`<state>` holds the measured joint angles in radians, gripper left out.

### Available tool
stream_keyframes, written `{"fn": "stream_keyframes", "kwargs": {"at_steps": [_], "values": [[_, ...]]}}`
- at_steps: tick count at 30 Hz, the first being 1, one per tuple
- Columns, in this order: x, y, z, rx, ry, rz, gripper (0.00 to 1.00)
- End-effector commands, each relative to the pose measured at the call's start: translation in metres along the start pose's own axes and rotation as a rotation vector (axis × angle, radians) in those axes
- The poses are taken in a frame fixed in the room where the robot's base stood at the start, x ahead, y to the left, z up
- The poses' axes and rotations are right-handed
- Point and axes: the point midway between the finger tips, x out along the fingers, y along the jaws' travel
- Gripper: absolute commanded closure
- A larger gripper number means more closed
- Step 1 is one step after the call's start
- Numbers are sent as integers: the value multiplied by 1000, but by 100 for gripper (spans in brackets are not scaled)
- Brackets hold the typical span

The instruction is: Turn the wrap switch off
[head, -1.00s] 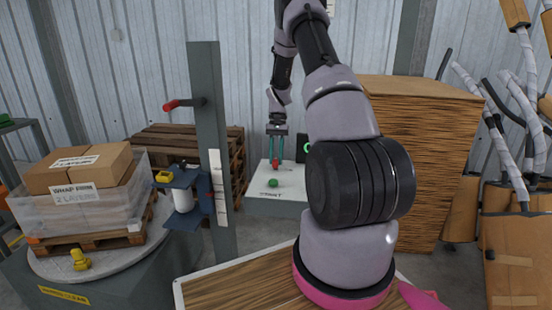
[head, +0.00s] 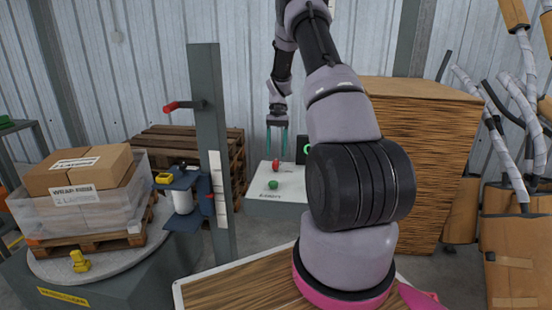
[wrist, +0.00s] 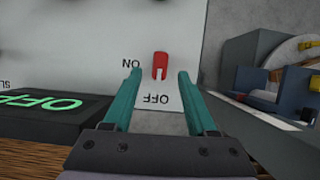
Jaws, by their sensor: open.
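The red wrap switch (head: 275,165) stands on the pale control box (head: 270,205) beside the wall; a green button (head: 273,183) sits in front of it. In the wrist view the red switch (wrist: 160,66) is between and beyond my fingertips, with "ON" and "OFF" printed beside it. Which label it points to I cannot tell for sure. A dark display (wrist: 45,112) at left shows green letters reading "OFF". My gripper (head: 277,152) is open and empty above the switch, apart from it; its teal fingers also show in the wrist view (wrist: 159,78).
A grey post (head: 207,140) with a red-handled lever stands left of the box. A turntable (head: 50,265) with wrapped cartons (head: 80,170) is further left. A large wooden crate (head: 425,150) stands right. A wood-topped surface (head: 235,285) is in front.

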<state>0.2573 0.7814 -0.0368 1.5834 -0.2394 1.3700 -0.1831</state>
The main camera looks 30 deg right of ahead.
Motion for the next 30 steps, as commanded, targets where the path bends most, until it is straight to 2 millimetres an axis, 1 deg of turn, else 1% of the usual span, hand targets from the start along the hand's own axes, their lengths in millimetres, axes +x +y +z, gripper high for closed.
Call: {"fn": "stream_keyframes", "kwargs": {"at_steps": [1, 3, 6, 10, 15, 28, 30], "values": [[-13, 0, -1, 0, 5, -1, 43], [-27, 0, -1, 0, 5, -1, 43], [-45, 0, -1, 0, 4, 0, 43], [-61, 0, -1, 0, 3, 1, 43], [-69, 0, 0, 0, 1, 0, 43], [-69, 0, 0, 0, 1, 0, 43], [-72, 0, 2, -2, 7, -1, 43]]}}
